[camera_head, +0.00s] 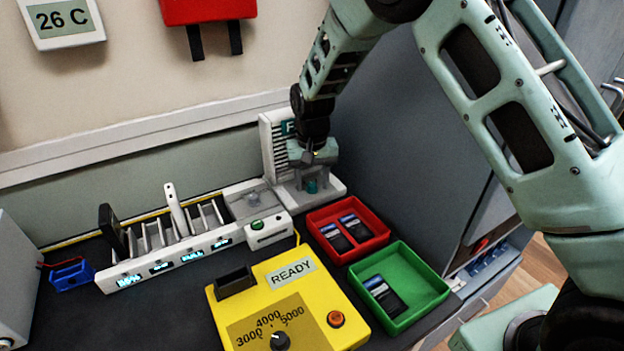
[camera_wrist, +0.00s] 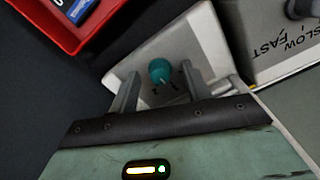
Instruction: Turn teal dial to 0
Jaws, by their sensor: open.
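The teal dial (camera_wrist: 160,71) sits on a white base plate (camera_wrist: 199,46) with small dark marks beside it. In the wrist view my gripper (camera_wrist: 160,95) is open, with one finger on each side of the dial and the dial a little beyond the fingertips. No contact shows. I cannot read the marks or tell which one the dial points to.
A red tray (camera_head: 318,217) with dark phones and a green tray (camera_head: 436,288) stand to the right. A yellow tester (camera_head: 228,312) with a black knob is in front. A white rack (camera_head: 137,279) with slots is at left. A unit marked slow and fast (camera_wrist: 262,75) adjoins the dial.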

